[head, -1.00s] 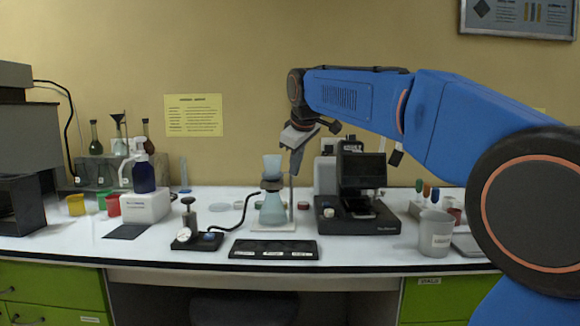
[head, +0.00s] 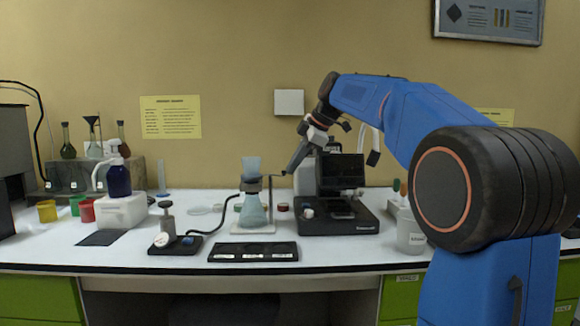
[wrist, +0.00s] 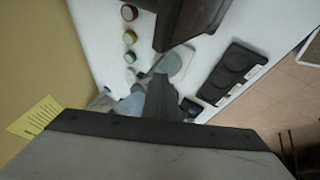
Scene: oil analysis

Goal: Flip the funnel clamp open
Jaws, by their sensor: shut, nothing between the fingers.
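The funnel (head: 251,165) is a pale blue translucent cup on top of a flask (head: 252,211) in the head view. A dark clamp (head: 251,184) sits around the joint between them, with a thin dark lever reaching to the right. My gripper (head: 288,171) is shut and empty, its tip just right of the lever at about clamp height; I cannot tell whether they touch. In the wrist view my gripper (wrist: 160,82) points at the flask base (wrist: 177,66), and it hides most of the clamp and funnel.
A black instrument (head: 341,195) stands close to the right of the flask. A black tray (head: 253,252) lies in front, and a small pump (head: 168,236) with a hose is at the left. Small coloured-lid jars (head: 282,209) sit behind.

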